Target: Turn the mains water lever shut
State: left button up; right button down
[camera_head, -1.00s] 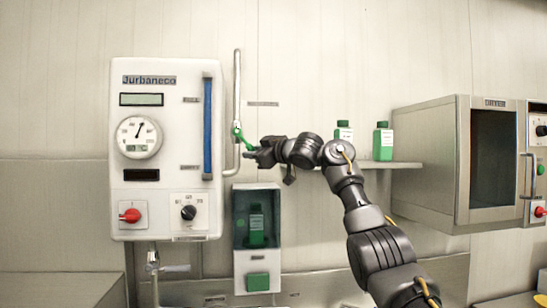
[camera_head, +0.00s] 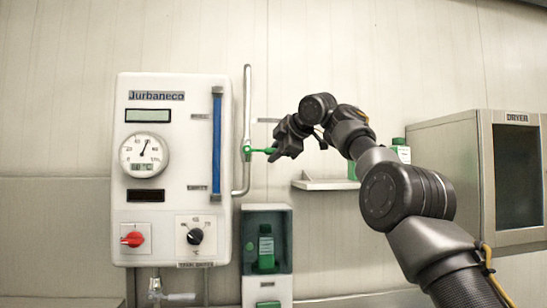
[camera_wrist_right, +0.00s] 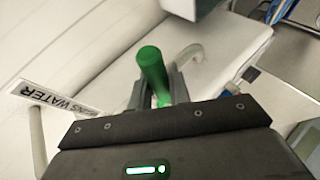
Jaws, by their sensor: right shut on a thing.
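The green mains water lever (camera_head: 262,150) sits on the vertical metal pipe (camera_head: 247,105) right of the white Jurbaneco panel. It points right from the pipe, about level. My right gripper (camera_head: 278,150) is at its outer end. In the right wrist view the round green lever handle (camera_wrist_right: 151,68) stands between the two fingers of my right gripper (camera_wrist_right: 160,88), which is shut on it. Part of the handle is hidden by the gripper. A label reading "WATER" (camera_wrist_right: 58,100) shows beside it. My left gripper is not in view.
The Jurbaneco panel (camera_head: 170,105) carries a gauge, a red knob and a black knob. Below the lever is a dispenser (camera_head: 266,212) with a green bottle. A shelf (camera_head: 325,185) with green-and-white bottles is behind my arm. A dryer (camera_head: 450,155) is at right.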

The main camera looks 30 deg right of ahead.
jog(key=shift+r+h, duration=0.3)
jog(key=shift+r, duration=0.1)
jog(key=shift+n, duration=0.3)
jog(key=c, duration=1.6)
grip_release()
jog(key=shift+s+r, duration=0.1)
jog(key=shift+s, duration=0.1)
jog(key=b+v, duration=0.2)
jog(key=v, duration=0.8)
jog(key=shift+a+r+b, duration=0.1)
jog(key=shift+r+b, duration=0.15)
jog(key=shift+b, duration=0.15)
jog(key=shift+s, duration=0.1)
